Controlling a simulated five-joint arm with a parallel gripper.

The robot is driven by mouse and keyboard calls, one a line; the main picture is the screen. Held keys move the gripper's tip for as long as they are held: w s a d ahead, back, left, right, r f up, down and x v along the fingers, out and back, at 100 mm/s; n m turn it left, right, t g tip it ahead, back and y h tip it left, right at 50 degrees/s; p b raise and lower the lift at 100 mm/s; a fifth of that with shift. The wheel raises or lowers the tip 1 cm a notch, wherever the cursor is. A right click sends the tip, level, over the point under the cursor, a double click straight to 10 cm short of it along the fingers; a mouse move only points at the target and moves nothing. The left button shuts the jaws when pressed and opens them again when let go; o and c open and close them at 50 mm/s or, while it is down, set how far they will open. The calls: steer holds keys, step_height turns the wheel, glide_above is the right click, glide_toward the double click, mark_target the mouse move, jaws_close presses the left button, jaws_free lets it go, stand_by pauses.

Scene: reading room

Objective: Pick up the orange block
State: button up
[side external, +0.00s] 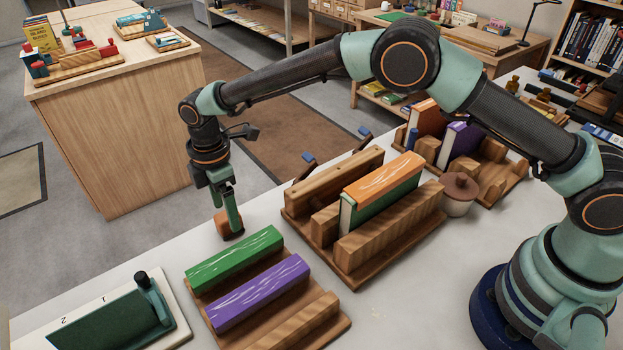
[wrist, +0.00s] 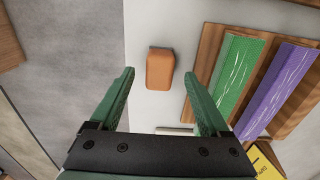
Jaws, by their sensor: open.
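The orange block (wrist: 160,68) lies on the pale table top (wrist: 158,22) in the wrist view, ahead of my fingertips and roughly between their lines. In the side view the orange block (side external: 223,224) is partly hidden by my gripper's finger. My gripper (wrist: 159,88) is open and empty in the wrist view, with one green finger on each side. In the side view my gripper (side external: 232,220) points down close over the block. I cannot tell the exact height gap between the fingertips and the block.
A wooden rack with a green book (side external: 235,256) and a purple book (side external: 258,291) stands close to the block. A larger rack holds an orange-topped book (side external: 383,180). A tray with a dark green panel (side external: 110,322) lies at the front left. The table edge is near the block.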

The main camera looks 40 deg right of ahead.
steer(key=shift+f, duration=1.25)
jaws_close()
steer(key=shift+r, duration=0.15)
step_height(320, 180, up, 20)
